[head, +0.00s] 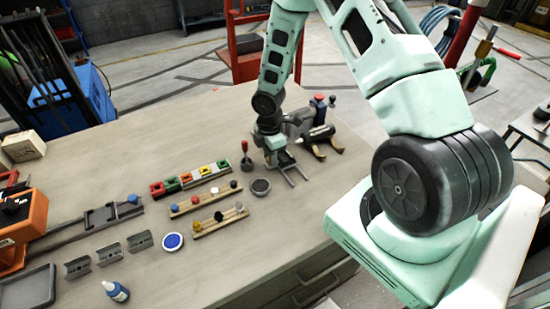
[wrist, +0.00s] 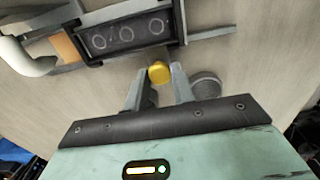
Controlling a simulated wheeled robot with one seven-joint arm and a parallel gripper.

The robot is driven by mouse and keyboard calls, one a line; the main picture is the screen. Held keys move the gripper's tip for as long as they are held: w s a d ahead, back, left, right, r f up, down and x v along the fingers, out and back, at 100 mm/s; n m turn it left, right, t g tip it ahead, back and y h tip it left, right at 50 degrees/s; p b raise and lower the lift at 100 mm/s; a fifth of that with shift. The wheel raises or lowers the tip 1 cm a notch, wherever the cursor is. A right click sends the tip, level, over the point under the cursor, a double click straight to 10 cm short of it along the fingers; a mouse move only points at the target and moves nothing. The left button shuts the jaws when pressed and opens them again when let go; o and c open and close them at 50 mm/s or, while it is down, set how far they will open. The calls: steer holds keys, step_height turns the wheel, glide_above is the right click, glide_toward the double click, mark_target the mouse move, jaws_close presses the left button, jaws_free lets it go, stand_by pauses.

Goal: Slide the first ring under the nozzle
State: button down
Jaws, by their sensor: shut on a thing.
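In the wrist view, my gripper (wrist: 158,82) is shut on a small yellow knob (wrist: 158,72). The knob sits beside the near edge of a black carriage (wrist: 97,50), whose face shows three pale rings (wrist: 128,37) in a row. The carriage lies along a grey rail (wrist: 213,36). A pale rounded tube (wrist: 28,57), possibly the nozzle, is at the left of the carriage, apart from the rings. In the head view, my gripper (head: 276,160) is low over the bench by the rail (head: 294,174); the knob and rings are hidden there.
A dark round cup (head: 261,187) stands close beside my gripper; a red-handled tool in a pot (head: 246,160) is left of it. Racks of coloured parts (head: 190,180) lie further left. A tool with wooden feet (head: 325,147) stands to the right. The bench's near right part is clear.

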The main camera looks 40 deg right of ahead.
steer(key=w, duration=0.2)
steer(key=w+d, duration=0.1)
steer(key=w, duration=0.2)
steer(key=shift+p, duration=0.35)
steer(key=c, duration=1.2)
jaws_free()
steer(key=shift+o, duration=0.2)
steer(key=shift+s, duration=0.1)
steer(key=shift+r, duration=0.15)
step_height(320, 180, up, 17)
steer(key=b, duration=0.4)
